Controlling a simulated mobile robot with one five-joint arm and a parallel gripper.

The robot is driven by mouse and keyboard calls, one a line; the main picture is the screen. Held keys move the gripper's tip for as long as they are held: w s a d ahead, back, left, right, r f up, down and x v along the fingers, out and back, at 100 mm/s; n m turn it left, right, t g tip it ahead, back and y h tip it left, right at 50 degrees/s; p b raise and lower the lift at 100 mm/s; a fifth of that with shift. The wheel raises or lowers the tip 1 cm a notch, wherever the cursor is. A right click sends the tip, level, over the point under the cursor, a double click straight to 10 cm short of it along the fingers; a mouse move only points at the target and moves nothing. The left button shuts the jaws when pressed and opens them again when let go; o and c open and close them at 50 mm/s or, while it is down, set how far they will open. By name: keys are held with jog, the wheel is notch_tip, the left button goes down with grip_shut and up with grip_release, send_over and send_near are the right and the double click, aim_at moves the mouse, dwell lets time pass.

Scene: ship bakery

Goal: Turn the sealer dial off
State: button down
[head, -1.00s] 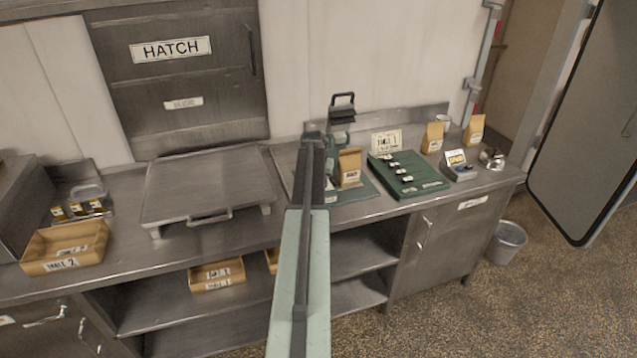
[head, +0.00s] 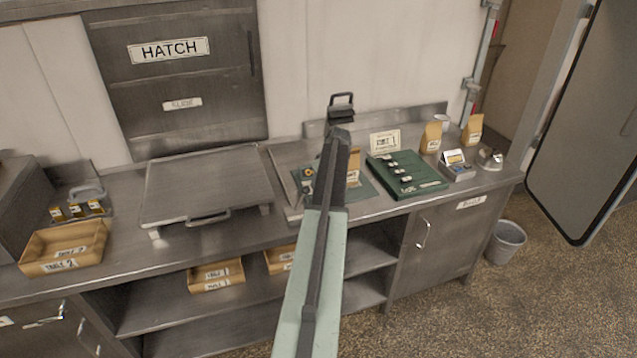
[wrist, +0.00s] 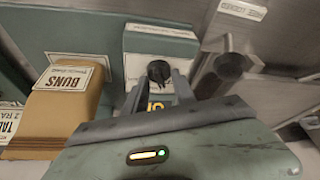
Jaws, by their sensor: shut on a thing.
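In the wrist view, my gripper (wrist: 159,92) has its two fingers on either side of a black round knob, the dial (wrist: 158,72), and is shut on it. The dial is in front of a green housing with a white label (wrist: 160,46). Orange marks show between the fingers; I cannot read them. My arm hides most of the sealer, and I cannot make out the fingertips there.
A paper bag marked BUNS (wrist: 65,105) stands close left of my gripper in the wrist view. A second black knob (wrist: 230,66) is close on the right. In the head view, a green tray (head: 425,185) lies right of my arm and a raised metal platform (head: 205,180) left.

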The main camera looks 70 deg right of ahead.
jog(key=n, duration=0.1)
jog(key=n+y, duration=0.1)
jog(key=n, duration=0.1)
jog(key=n+y, duration=0.1)
jog(key=n, duration=0.1)
jog(key=shift+d+t, duration=0.25)
jog(key=shift+t, duration=0.05)
jog(key=shift+a+n+y, duration=0.1)
jog(key=shift+n+y, duration=0.3)
jog(key=shift+n, duration=0.8)
jog(key=c, duration=1)
grip_release()
jog(key=shift+w, duration=0.1)
jog(key=p+v, duration=0.7)
jog(key=shift+r, duration=0.35)
jog(key=shift+s, duration=0.25)
